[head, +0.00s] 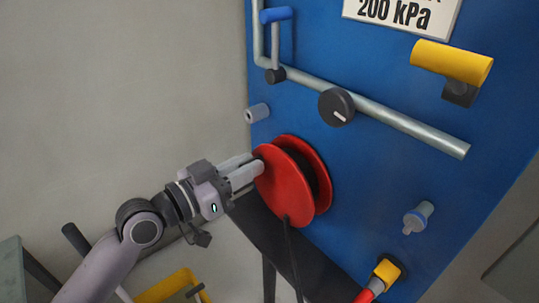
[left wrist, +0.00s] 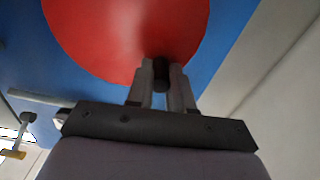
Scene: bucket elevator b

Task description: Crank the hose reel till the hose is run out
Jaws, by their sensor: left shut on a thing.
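The red hose reel (head: 284,192) is mounted on the blue panel, and its round face fills the upper part of the left wrist view (left wrist: 120,40). A dark hose (head: 291,255) hangs down from the reel's lower edge. My left gripper (head: 257,166) is at the reel's upper left side. In the left wrist view its fingers (left wrist: 161,80) are shut on a short dark crank handle (left wrist: 161,76) near the edge of the red disc. The fingers hide part of the handle. My right gripper is not in view.
The blue panel (head: 375,180) also carries a grey pipe (head: 400,121), a black knob (head: 337,107), a blue-handled lever (head: 276,15), a yellow handle (head: 452,62) and a pale blue fitting (head: 418,216). A yellow-and-red connector (head: 387,272) sits low on it. A dark shelf (head: 262,228) lies below the reel.

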